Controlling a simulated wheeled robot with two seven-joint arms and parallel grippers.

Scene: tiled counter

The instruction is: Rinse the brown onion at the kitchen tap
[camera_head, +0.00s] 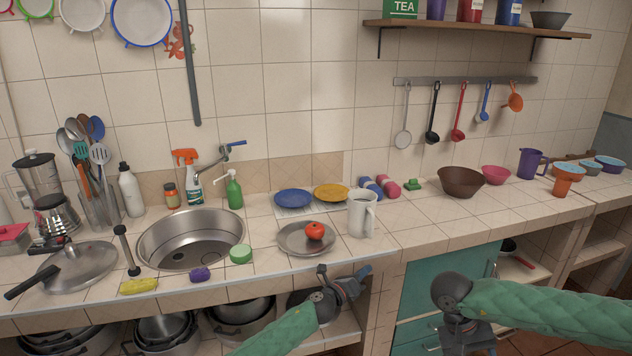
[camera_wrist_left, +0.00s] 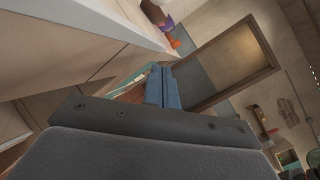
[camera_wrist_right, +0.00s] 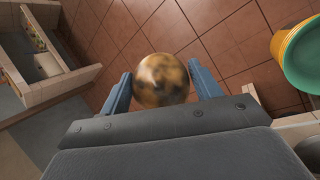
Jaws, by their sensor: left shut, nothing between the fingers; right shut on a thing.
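The brown onion (camera_wrist_right: 161,80), golden brown with dark patches, is held between the two blue fingers of my right gripper (camera_wrist_right: 162,88). In the right wrist view it is over the tiled floor. The head view shows my right wrist low at the bottom right, in front of the counter; the onion is hidden there. My left gripper (camera_head: 360,279) is shut and empty in front of the counter edge; its closed fingers also show in the left wrist view (camera_wrist_left: 163,88). The kitchen tap (camera_head: 222,153), with a blue lever, stands behind the round steel sink (camera_head: 157,243).
A green sponge (camera_head: 241,254), purple sponge (camera_head: 200,275) and yellow sponge (camera_head: 138,286) lie around the sink's front. A plate (camera_head: 291,244) with a tomato (camera_head: 315,231) and a white pitcher (camera_head: 358,218) stand right of it. The front counter between pitcher and brown bowl (camera_head: 461,182) is clear.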

